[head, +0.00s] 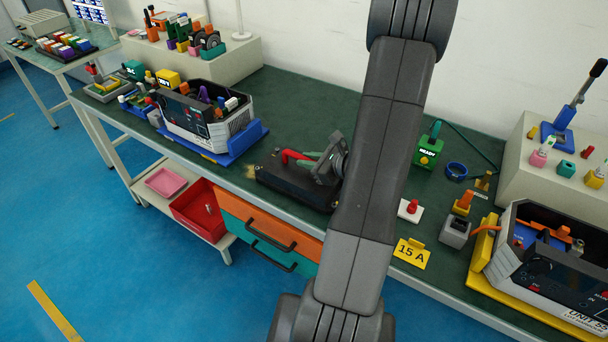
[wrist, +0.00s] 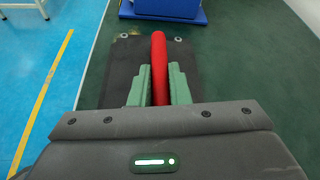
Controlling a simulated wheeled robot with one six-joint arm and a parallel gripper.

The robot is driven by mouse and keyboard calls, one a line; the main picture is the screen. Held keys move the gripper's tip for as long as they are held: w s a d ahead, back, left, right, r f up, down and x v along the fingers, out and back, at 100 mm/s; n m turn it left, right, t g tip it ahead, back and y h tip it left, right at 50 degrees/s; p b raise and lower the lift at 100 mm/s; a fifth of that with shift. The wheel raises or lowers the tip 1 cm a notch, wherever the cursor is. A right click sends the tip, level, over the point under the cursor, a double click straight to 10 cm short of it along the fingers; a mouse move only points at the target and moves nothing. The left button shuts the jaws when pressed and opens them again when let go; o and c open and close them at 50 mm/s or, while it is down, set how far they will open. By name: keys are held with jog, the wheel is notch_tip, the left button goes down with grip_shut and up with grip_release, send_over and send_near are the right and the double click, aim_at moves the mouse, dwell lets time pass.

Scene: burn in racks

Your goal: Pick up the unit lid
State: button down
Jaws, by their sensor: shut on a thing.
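The unit lid (head: 290,184) is a dark flat plate with a red bar handle (head: 294,156), near the front edge of the bench. My gripper (head: 308,161) has its green fingers closed on the handle. In the wrist view, the red handle (wrist: 159,55) stands between the two green fingers of my gripper (wrist: 159,88). The lid's dark plate (wrist: 124,66) shows beneath, with small round fittings at its far corners. I cannot tell whether the lid rests on the bench or is slightly raised. My arm hides the bench just right of it.
An open unit in a blue cradle (head: 238,150) stands left of the lid. An open unit 55 (head: 552,280) in a yellow cradle is at the right. A green READY block (head: 428,148), red button (head: 411,208) and yellow 15 A sign (head: 411,253) stand between. Drawers (head: 265,225) hang below.

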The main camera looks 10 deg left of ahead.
jog(key=shift+r, duration=0.1)
jog(key=shift+r, duration=4.95)
